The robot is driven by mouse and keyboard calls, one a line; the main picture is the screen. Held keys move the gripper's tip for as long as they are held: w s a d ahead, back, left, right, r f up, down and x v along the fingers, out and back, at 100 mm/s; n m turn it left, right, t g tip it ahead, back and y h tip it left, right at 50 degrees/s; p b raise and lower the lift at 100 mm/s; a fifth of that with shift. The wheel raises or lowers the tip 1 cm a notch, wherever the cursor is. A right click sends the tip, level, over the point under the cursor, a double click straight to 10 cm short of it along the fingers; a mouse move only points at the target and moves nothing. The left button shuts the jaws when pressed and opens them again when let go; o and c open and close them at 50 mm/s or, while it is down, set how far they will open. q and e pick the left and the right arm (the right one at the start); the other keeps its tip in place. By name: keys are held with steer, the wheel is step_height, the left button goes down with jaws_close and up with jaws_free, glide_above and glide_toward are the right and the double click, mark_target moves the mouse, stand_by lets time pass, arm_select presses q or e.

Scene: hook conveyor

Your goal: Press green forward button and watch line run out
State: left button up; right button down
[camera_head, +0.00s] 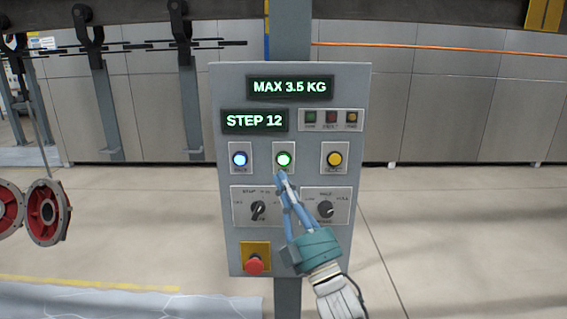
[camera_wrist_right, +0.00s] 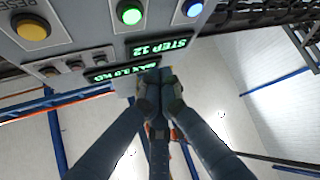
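The green button (camera_head: 284,160) is lit and sits in the middle of the button row on the grey control panel (camera_head: 300,72). It also shows at the top of the right wrist view (camera_wrist_right: 130,13). My right gripper (camera_head: 281,178) is in front of the panel, its fingertips just below the green button in the head view. In the right wrist view its fingertips (camera_wrist_right: 158,85) are together with nothing between them. Whether they touch the panel cannot be told. My left gripper is not in view.
A lit blue button (camera_head: 240,160) and a yellow button (camera_head: 334,160) flank the green one. Rotary knobs (camera_head: 258,210) and a red emergency stop (camera_head: 254,265) sit lower. Hooks (camera_head: 89,30) hang at upper left, and red round parts (camera_head: 47,212) hang at left.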

mark_target(284, 159)
steer(key=w+b, duration=0.3)
steer(key=w, duration=0.4)
steer(key=shift+w+b, duration=0.15)
steer(key=shift+b, duration=0.25)
stand_by(1.0)
steer(key=shift+w+b, duration=0.25)
steer(key=shift+b, duration=0.1)
steer(key=shift+w, duration=0.2)
